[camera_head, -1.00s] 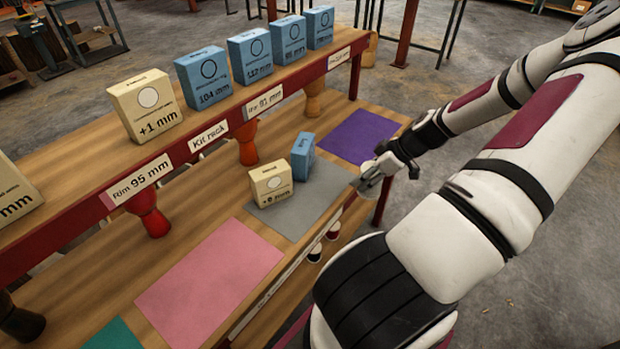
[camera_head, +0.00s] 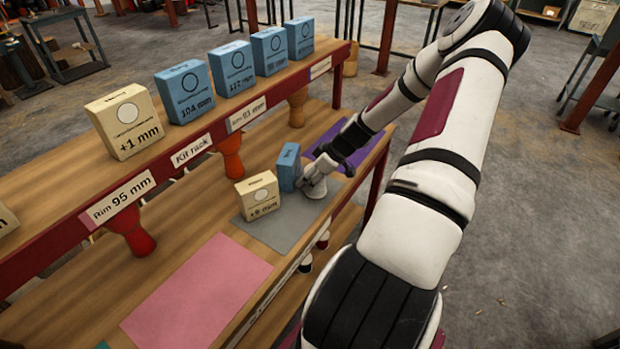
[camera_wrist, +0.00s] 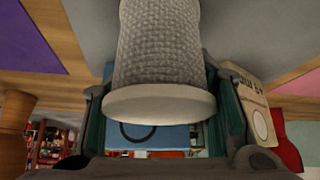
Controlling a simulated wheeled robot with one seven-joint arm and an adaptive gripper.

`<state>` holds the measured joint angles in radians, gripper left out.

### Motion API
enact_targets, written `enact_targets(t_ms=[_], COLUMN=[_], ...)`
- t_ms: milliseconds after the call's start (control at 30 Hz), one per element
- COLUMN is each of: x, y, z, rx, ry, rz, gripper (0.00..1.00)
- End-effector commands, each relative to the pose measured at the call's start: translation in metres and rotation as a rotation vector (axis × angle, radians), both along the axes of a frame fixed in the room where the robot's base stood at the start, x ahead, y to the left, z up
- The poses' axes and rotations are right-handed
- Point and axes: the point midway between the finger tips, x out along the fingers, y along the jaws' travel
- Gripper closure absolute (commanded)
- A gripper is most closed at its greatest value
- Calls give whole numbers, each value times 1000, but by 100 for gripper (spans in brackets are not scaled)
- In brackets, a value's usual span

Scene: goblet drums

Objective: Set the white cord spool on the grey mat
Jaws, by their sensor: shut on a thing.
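The white cord spool (camera_head: 315,190) is held upright at the right part of the grey mat (camera_head: 273,230), close to a blue box. In the wrist view the spool's wound cord body (camera_wrist: 160,45) and pale round flange (camera_wrist: 160,104) fill the middle. My gripper (camera_head: 316,176) is shut on the spool, with a finger at each side in the wrist view. The grey mat also shows in the wrist view (camera_wrist: 245,30). The spool's far end is cut off there, so I cannot tell whether it touches the mat.
A blue box (camera_head: 288,167) and a cream box (camera_head: 258,196) stand on the mat, left of the spool. A purple mat (camera_head: 375,150) lies beyond and a pink mat (camera_head: 200,290) nearer. A raised rack shelf (camera_head: 190,150) with several boxes runs along the left.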

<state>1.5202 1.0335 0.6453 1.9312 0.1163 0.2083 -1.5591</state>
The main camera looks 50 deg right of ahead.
Motion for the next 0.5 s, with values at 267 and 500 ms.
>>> enact_targets(t_ms=[267, 500], x=[0, 0], y=[0, 0], z=[-7, -9], rx=[-2, -1], ry=[-1, 0], rz=[1, 1], gripper=[84, 29])
